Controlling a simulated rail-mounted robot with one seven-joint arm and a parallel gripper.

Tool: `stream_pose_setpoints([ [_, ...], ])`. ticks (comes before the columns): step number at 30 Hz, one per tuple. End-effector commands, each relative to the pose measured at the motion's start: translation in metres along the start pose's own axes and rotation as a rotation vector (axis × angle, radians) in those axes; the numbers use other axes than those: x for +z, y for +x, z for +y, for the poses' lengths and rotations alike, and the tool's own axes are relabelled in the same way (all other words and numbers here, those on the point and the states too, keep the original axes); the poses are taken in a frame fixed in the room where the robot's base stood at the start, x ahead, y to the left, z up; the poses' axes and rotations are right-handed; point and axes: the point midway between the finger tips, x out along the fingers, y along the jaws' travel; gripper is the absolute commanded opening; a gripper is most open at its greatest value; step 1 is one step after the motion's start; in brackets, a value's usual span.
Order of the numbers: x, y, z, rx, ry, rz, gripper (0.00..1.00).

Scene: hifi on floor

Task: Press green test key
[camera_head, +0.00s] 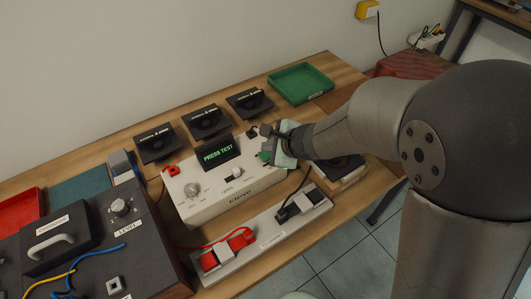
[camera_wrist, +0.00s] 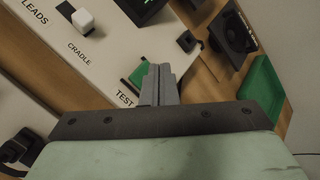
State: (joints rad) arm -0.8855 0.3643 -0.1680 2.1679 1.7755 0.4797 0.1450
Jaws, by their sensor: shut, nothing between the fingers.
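The green test key (camera_wrist: 139,75) sits on the white instrument (camera_head: 225,200), beside the "TEST" label in the wrist view. In the head view, only a bit of green (camera_head: 264,156) shows beside my gripper. My gripper (camera_wrist: 160,70) is shut and empty. Its fingertips lie just right of the key in the wrist view and hide part of it. I cannot tell whether they touch it. In the head view, my gripper (camera_head: 266,139) is over the right end of the instrument. The instrument's dark display (camera_head: 218,152) reads "PRESS TEST" in green letters.
A white switch (camera_head: 233,174) and a knob (camera_head: 192,189) are on the instrument. A strip with red (camera_head: 228,248) and black (camera_head: 303,203) clamps lies in front. Several black units stand behind, with a green tray (camera_head: 300,84) at the back right. A dark "LEVEL" box (camera_head: 140,245) stands left.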

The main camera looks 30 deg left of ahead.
Motion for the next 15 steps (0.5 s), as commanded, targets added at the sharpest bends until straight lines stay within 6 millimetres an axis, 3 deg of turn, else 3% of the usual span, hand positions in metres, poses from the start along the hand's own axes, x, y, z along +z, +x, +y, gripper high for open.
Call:
stream_pose_setpoints([
  [15,-0.003,0.0037,0.0026,0.0,0.0,0.0,0.0],
])
